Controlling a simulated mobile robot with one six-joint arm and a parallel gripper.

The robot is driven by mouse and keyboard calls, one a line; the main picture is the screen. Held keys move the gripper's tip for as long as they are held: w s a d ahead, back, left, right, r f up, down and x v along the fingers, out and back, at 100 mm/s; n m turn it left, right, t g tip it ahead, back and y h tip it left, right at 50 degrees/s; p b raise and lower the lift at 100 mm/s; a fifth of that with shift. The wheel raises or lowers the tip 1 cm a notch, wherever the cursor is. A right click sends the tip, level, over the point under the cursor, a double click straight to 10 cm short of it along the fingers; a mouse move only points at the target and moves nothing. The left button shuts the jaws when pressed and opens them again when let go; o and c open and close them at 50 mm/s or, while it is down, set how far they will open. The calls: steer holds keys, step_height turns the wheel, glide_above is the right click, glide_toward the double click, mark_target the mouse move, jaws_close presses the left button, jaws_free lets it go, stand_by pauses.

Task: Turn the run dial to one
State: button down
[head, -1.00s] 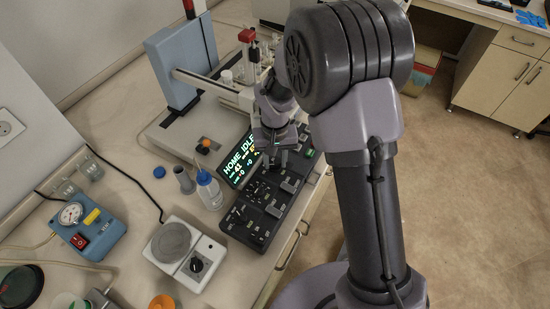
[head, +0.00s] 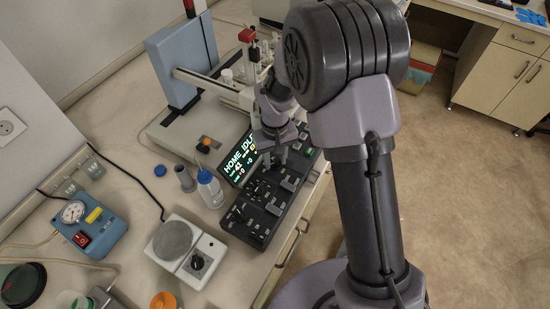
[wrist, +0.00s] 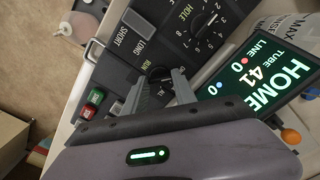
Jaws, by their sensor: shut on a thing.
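The control panel (head: 240,223) is a dark sloped box on the bench, with knobs, keys and a lit display (wrist: 262,80) reading HOME, tube 41, line 0. The run dial (wrist: 159,74) is a dark round knob beside the green RUN label, in the wrist view. My gripper (wrist: 158,80) is shut on the run dial, one finger on each side. The fingers partly cover the dial and its scale, so I cannot read its setting. In the head view my gripper (head: 274,160) reaches down to the panel's far part, and the dial is hidden there.
A hole dial (wrist: 213,19) and short and long keys (wrist: 133,35) sit close to the fingers. Green and red buttons (wrist: 92,103) are at the panel's edge. A wash bottle (head: 210,190) and a hotplate (head: 174,240) stand left of the panel.

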mark_target(275, 163)
steer(key=c, duration=1)
jaws_free()
step_height(275, 163, up, 18)
steer(key=p, duration=0.4)
steer(key=shift+f, duration=0.25)
